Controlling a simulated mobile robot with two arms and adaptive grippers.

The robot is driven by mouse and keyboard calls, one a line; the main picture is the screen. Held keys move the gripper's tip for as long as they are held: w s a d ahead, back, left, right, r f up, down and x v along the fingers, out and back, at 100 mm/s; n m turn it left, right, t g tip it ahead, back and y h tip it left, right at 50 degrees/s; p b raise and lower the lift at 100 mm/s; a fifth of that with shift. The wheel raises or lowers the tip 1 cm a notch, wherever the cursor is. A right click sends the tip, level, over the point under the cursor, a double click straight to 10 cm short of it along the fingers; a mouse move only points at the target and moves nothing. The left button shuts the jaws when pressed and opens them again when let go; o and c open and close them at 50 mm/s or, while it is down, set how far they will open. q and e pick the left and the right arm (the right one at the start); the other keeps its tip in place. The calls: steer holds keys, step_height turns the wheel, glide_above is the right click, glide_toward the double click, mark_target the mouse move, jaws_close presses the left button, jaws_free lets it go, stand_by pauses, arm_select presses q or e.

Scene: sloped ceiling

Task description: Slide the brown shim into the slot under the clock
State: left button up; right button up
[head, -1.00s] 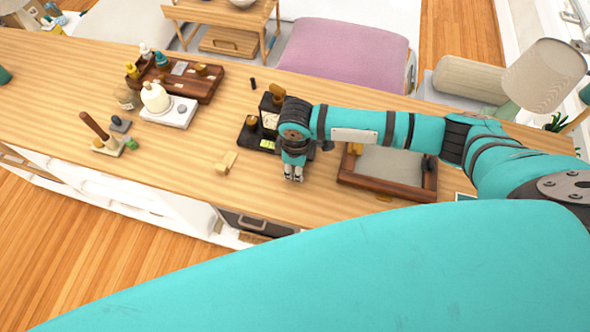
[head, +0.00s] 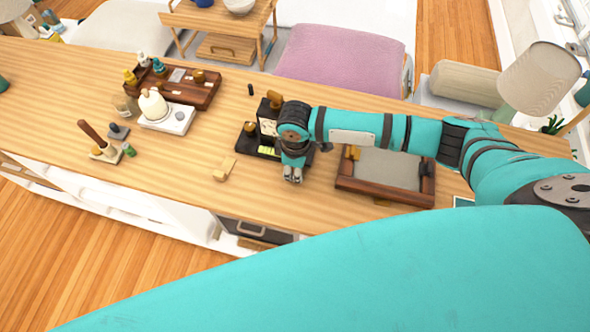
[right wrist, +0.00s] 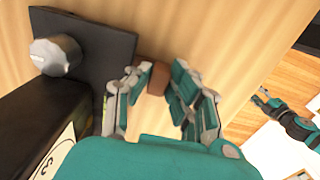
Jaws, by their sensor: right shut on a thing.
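The brown shim (right wrist: 157,82) shows in the right wrist view as a small brown block between the fingertips of my right gripper (right wrist: 158,84), which is shut on it. In the head view my right gripper (head: 292,178) points down at the counter, in front of the clock; the shim cannot be made out there. The black clock (head: 266,124) stands on a dark base, partly behind my right wrist. Its pale dial (right wrist: 58,155) shows at the lower left of the right wrist view. The slot under it is hidden. My left gripper (right wrist: 264,97) shows small at the right of that view, its opening unclear.
A dark base plate with a grey knob (right wrist: 56,55) lies close left of my right fingers. The counter's front edge is near.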

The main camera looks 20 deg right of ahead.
steer(key=shift+w+d, duration=0.2)
steer(key=shift+w, duration=0.15)
steer(key=o, duration=0.9)
steer(key=shift+w+d, duration=0.1)
steer(key=shift+r, duration=0.15)
step_height(320, 180, up, 12)
